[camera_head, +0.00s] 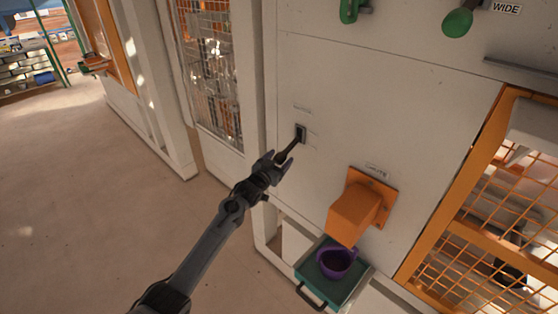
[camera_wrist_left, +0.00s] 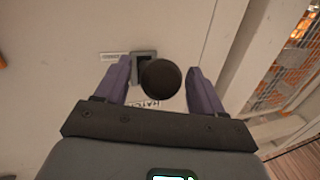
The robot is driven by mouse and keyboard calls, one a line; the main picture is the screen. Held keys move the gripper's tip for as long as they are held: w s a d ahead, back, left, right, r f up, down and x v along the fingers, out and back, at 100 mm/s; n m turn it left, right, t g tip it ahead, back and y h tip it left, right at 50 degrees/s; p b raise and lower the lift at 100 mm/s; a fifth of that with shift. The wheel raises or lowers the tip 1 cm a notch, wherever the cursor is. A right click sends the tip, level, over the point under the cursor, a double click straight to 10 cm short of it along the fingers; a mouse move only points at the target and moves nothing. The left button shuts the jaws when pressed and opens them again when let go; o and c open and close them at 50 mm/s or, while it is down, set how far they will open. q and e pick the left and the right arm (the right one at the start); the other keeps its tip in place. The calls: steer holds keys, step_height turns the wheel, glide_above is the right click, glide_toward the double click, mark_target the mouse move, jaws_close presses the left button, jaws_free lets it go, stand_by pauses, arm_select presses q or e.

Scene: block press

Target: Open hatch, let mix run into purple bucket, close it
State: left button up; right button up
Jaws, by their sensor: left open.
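The hatch lever (camera_head: 290,147) is a dark handle sticking out of a slotted plate on the white machine panel, with a small label above. In the left wrist view its round black knob (camera_wrist_left: 161,78) sits between the two fingers, with room on both sides. My left gripper (camera_head: 279,161) is open around or just in front of the knob; the exact depth is hard to tell. The orange chute (camera_head: 355,212) juts from the panel to the lower right. The purple bucket (camera_head: 337,262) stands under it on a green tray (camera_head: 338,292). My right gripper is out of view.
Two green knobs (camera_head: 457,22) (camera_head: 349,10) sit high on the panel, one beside a "WIDE" label. An orange mesh guard (camera_head: 485,215) is at the right. A mesh window (camera_head: 208,70) is left of the panel. The floor at left is clear.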

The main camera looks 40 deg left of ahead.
arm_select(q)
steer(key=shift+w, duration=0.1)
jaws_close()
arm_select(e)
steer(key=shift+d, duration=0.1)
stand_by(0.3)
arm_select(q)
steer(key=shift+r, duration=0.1)
